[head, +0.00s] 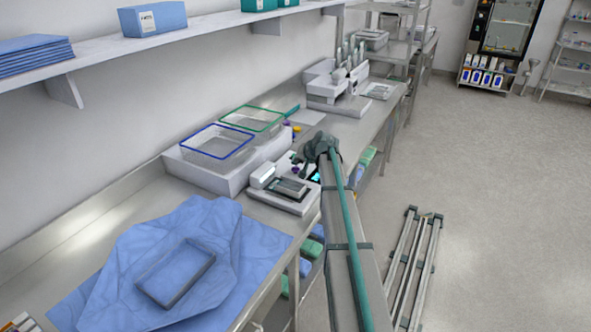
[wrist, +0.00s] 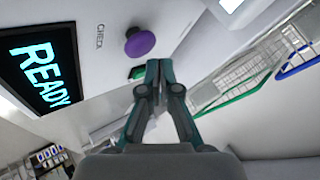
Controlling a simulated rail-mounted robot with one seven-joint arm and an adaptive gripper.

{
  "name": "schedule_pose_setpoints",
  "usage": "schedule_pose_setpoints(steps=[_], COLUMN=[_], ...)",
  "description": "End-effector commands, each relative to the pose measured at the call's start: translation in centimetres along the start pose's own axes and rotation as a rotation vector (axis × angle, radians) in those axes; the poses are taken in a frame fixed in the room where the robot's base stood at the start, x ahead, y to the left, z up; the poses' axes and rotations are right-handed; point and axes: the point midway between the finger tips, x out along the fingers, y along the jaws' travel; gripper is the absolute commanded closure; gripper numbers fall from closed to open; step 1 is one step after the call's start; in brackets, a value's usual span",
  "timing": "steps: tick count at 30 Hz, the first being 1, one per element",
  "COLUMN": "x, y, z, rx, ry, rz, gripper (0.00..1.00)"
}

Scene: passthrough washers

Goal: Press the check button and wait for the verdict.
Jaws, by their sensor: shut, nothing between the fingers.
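In the wrist view the check button (wrist: 140,42) is a purple round knob on a pale machine panel, beside the printed word CHECK. The dark screen (wrist: 42,72) reads READY in cyan letters. My gripper (wrist: 159,66) is shut and empty. Its fingertips are close to the button, just below and right of it in the picture; I cannot tell whether they touch the panel. In the head view the white machine (head: 285,190) stands on the steel bench, and my arm partly covers its right side.
Two wire baskets stand on a white base, one blue-rimmed (head: 217,143) and one green-rimmed (head: 253,120). A blue cloth (head: 215,222) with a grey frame (head: 175,275) lies at the near left of the bench. A wall shelf (head: 190,30) runs above. The floor at right is mostly open.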

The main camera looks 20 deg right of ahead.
Motion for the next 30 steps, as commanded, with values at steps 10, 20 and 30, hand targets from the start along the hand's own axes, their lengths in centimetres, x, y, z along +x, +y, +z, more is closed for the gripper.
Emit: schedule_pose_setpoints(steps=[10,20,30], x=[0.0,0.0,0.6], y=[0.0,0.0,0.44], z=[0.0,0.0,0.43], rx=[0.0,0.0,0.0], ry=[0.0,0.0,0.0], rz=[0.0,0.0,0.0], gripper=[1.0,1.0,1.0])
